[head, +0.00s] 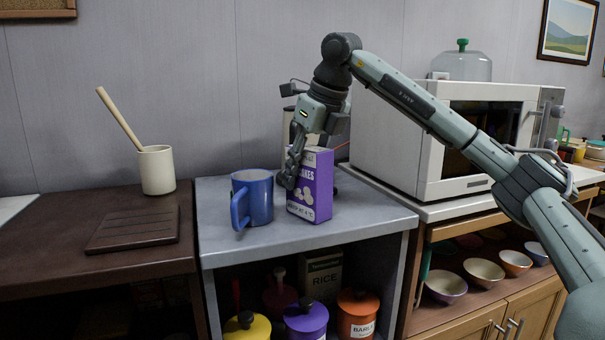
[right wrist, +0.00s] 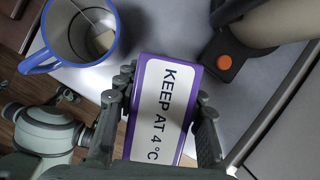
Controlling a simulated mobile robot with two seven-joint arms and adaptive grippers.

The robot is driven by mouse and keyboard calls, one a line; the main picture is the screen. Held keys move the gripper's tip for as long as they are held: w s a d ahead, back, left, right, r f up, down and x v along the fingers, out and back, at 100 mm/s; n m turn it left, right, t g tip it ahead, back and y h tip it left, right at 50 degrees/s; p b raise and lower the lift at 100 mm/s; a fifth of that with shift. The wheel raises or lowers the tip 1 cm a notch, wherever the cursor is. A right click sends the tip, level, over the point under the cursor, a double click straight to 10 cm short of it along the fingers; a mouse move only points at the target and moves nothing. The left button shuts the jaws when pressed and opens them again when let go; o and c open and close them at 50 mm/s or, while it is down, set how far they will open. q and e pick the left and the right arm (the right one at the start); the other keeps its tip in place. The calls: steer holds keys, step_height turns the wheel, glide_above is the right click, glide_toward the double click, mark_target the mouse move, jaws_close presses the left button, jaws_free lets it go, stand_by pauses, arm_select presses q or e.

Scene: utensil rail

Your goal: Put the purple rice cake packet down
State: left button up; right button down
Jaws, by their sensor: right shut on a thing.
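The purple rice cake packet (head: 318,190) stands upright on the grey counter top (head: 275,238), beside the blue mug. It has a white label; in the right wrist view its narrow side (right wrist: 160,105) reads "KEEP AT 4 °C". My right gripper (head: 292,172) is at the packet's upper left in the head view. In the right wrist view the fingers (right wrist: 165,110) are on both sides of the packet, shut on it. The packet's base looks at or very close to the counter; I cannot tell whether it touches. My left gripper is not in view.
A blue mug (head: 252,198) stands just left of the packet and also shows in the right wrist view (right wrist: 80,30). A cream appliance (head: 286,124) stands behind, and a white microwave (head: 425,160) to the right. The counter's front strip is free.

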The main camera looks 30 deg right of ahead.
steer(key=c, duration=0.9)
jaws_free()
